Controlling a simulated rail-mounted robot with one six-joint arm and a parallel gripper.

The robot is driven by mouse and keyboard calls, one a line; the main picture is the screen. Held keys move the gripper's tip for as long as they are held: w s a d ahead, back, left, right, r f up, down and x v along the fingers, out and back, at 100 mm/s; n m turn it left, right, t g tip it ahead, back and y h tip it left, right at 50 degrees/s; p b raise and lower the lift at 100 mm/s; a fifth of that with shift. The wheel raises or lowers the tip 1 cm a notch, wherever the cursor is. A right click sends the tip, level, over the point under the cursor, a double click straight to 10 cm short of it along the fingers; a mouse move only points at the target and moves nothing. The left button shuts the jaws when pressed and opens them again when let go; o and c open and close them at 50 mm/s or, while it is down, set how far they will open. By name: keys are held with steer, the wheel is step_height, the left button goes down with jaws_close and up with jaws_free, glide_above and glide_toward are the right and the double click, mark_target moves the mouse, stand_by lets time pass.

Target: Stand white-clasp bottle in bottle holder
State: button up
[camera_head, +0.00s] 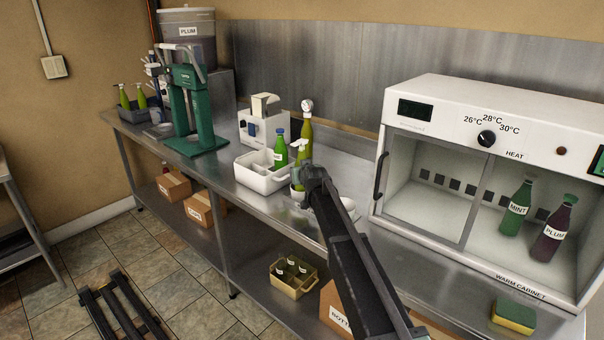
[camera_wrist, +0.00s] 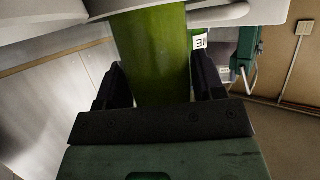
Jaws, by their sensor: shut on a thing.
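The white-clasp bottle is yellow-green with a white top (camera_head: 302,146) and stands roughly upright at my gripper (camera_head: 300,172). In the wrist view its green body (camera_wrist: 152,60) runs between the two dark fingers, and my gripper (camera_wrist: 160,88) is shut on it. A small white cup-like piece (camera_head: 297,190) shows just under the bottle; it may be the bottle holder. In the wrist view a white rim (camera_wrist: 215,16) crosses at the bottle's far end. My arm hides part of this spot, and I cannot tell whether the bottle's base is inside or above it.
The warm cabinet (camera_head: 400,100) is at right, a green press (camera_head: 190,110) at left. A sponge (camera_head: 513,317) lies front right.

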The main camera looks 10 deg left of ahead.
steer(key=shift+f, duration=0.15)
steer(key=o, duration=1.4)
steer(key=shift+c, duration=0.2)
steer(key=p+v, duration=0.4)
steer(key=v, duration=0.6)
steer(key=shift+s+r, duration=0.2)
steer(key=shift+s, duration=0.15)
steer(key=shift+d, duration=0.15)
